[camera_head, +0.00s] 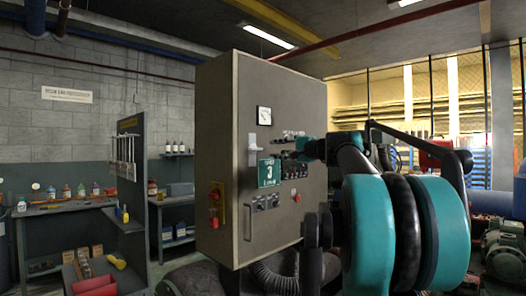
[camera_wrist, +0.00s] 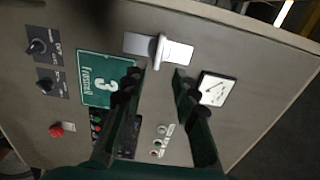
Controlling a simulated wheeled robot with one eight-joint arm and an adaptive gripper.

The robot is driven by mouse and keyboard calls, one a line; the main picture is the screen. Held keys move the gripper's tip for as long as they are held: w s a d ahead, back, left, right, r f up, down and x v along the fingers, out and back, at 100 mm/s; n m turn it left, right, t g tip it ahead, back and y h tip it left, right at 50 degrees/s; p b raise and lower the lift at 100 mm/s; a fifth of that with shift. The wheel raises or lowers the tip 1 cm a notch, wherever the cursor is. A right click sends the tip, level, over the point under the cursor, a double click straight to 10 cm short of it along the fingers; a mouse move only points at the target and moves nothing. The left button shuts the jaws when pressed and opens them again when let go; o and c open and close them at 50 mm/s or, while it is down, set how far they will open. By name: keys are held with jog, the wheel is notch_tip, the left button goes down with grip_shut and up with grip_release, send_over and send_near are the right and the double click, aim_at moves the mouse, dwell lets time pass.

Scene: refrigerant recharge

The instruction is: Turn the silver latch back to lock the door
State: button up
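The silver latch (camera_head: 253,150) is on the front of the grey cabinet, above the green "3" sign (camera_head: 269,172) and below the gauge. In the wrist view the latch (camera_wrist: 159,49) is a pale plate with a raised handle standing crosswise to the plate's length. The cabinet door (camera_head: 285,110) looks closed against its box. My gripper (camera_wrist: 155,78) is open and empty, its two dark fingers spread in front of the panel. The latch handle shows between and just beyond the fingertips; I see no contact. In the head view my gripper (camera_head: 290,154) is partly lost against the panel controls.
The gauge (camera_wrist: 214,89) lies right of the fingers in the wrist view. Dark knobs (camera_wrist: 38,46), a red button (camera_wrist: 57,130) and several small buttons are also on the panel. A red switch on a yellow plate (camera_head: 216,204) is on the cabinet side. Shelves stand at left.

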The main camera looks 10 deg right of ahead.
aim_at(258, 149)
jog(key=x, duration=0.8)
jog(key=shift+w+a, duration=0.25)
jog(key=shift+w, duration=0.05)
jog(key=shift+d, duration=0.1)
grip_shut()
jog(key=shift+s, duration=0.1)
